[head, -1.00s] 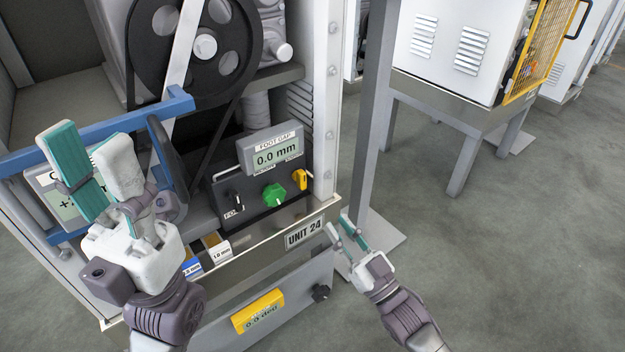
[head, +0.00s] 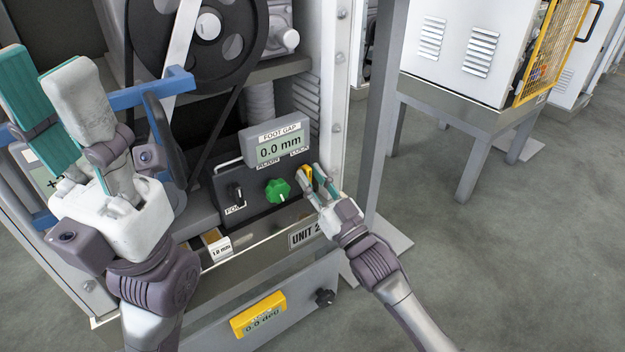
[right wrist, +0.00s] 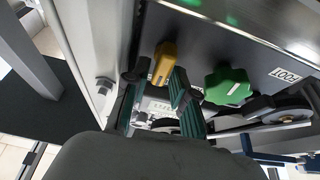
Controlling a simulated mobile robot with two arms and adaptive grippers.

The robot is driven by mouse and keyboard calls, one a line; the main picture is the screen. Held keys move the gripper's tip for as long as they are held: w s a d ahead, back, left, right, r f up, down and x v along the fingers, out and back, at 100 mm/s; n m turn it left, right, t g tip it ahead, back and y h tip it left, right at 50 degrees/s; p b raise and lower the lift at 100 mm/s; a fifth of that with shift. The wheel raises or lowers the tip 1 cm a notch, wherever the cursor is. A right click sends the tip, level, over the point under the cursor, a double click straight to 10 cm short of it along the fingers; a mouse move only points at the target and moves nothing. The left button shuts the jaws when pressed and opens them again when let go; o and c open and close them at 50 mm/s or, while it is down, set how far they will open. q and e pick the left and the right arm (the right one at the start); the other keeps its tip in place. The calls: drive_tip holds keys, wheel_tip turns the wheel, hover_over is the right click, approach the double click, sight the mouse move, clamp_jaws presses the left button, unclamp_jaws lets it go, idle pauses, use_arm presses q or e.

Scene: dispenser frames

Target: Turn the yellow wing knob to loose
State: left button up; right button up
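The yellow wing knob (head: 306,173) sits at the right end of the dark control panel (head: 250,212), under the FOOT GAP display, and is partly hidden by my right gripper (head: 312,174). In the right wrist view the yellow wing knob (right wrist: 164,63) stands between the tips of my right gripper (right wrist: 158,80). The fingers are apart, one on each side of the knob, and I see no clear grip on it. My left gripper (head: 48,85) is raised at the left with its fingers apart and empty.
A green knob (head: 277,190) is just left of the yellow knob and also shows in the right wrist view (right wrist: 228,86). The display (head: 280,146) reads 0.0 mm. A blue bar (head: 150,94) crosses near my left gripper. A grey post (head: 380,110) stands to the right.

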clamp_jaws()
